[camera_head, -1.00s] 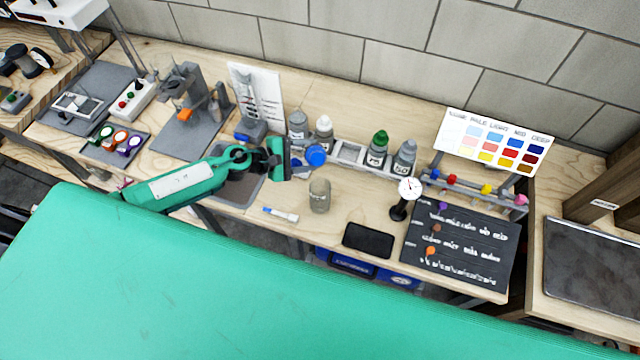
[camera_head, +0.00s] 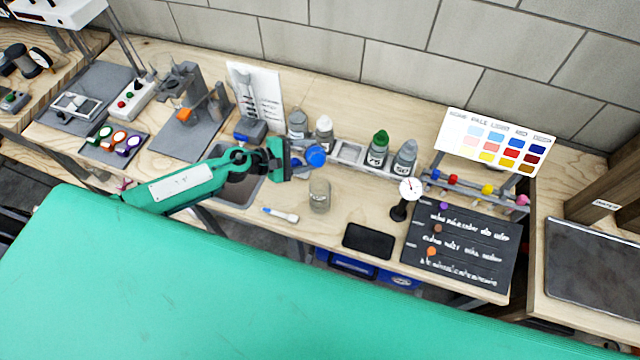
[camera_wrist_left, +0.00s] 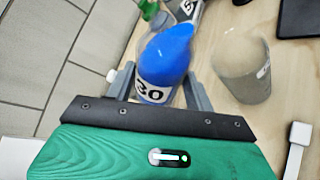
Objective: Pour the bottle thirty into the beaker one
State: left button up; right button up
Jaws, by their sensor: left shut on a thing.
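My left gripper (camera_head: 297,158) comes in from the left and is shut on a bottle with a blue cap or blue contents (camera_head: 316,156). In the left wrist view this blue bottle (camera_wrist_left: 166,62) carries a white label reading 30 and sits between the two grey fingers (camera_wrist_left: 158,90). It appears tilted in the head view. A clear glass beaker (camera_head: 319,196) stands on the bench just in front and to the right of it. The beaker also shows at the right in the left wrist view (camera_wrist_left: 243,72). My right gripper is not in view.
A rack (camera_head: 348,153) at the back holds several bottles, including a green-capped one (camera_head: 377,148). A marker (camera_head: 281,215), a black slab (camera_head: 368,241) and a dial gauge (camera_head: 405,198) lie or stand near the beaker. A grey sink (camera_head: 238,190) is under my left arm.

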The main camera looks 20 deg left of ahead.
pick_arm(q)
jog(key=shift+w, duration=0.15)
dwell(0.5)
jog(key=shift+f+m+b, duration=0.1)
jog(key=shift+m+b, duration=0.2)
jog(key=shift+b, duration=0.05)
dwell(0.4)
jog(key=shift+t+b, duration=0.3)
jog(key=shift+b, duration=0.1)
jog(key=shift+f+m, duration=0.15)
jog(key=shift+m, duration=0.15)
